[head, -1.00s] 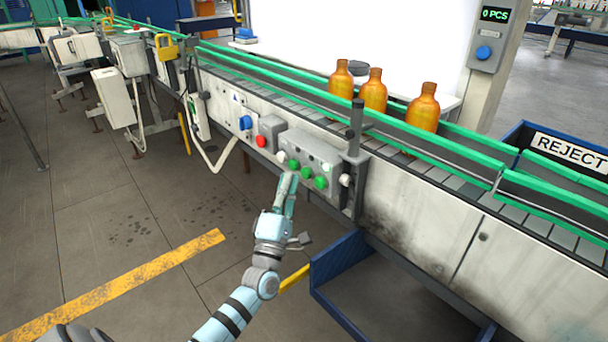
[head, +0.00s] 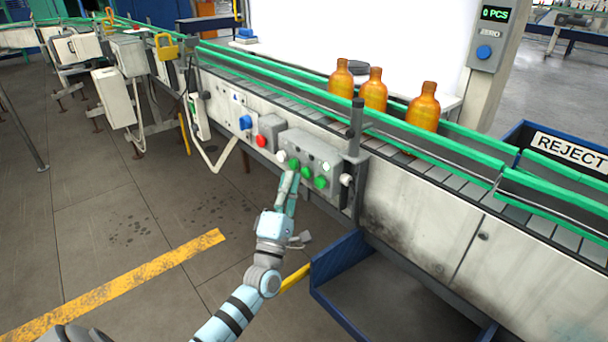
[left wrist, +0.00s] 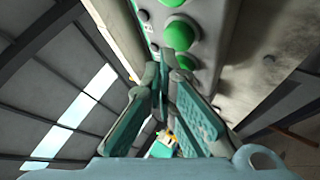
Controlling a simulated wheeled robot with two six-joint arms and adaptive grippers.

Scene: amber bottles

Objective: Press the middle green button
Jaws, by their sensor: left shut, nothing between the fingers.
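A grey control box (head: 308,150) on the conveyor's side carries a row of three green buttons. The middle green button (head: 307,172) sits between the left green button (head: 294,165) and the right green button (head: 320,182). In the left wrist view, the large green button (left wrist: 178,32) appears to be the middle one. My left gripper (head: 292,174) is shut and empty, its tips just below the left and middle buttons. Its fingers (left wrist: 160,72) show beneath the buttons in the left wrist view; whether they touch one cannot be told. My right gripper is out of view.
A red button (head: 261,141) and a blue switch (head: 245,122) are left of the box. A dark post (head: 356,130) stands at its right. Amber bottles (head: 374,90) stand on the belt. A blue REJECT bin (head: 540,140) is at right. Floor lies open at left.

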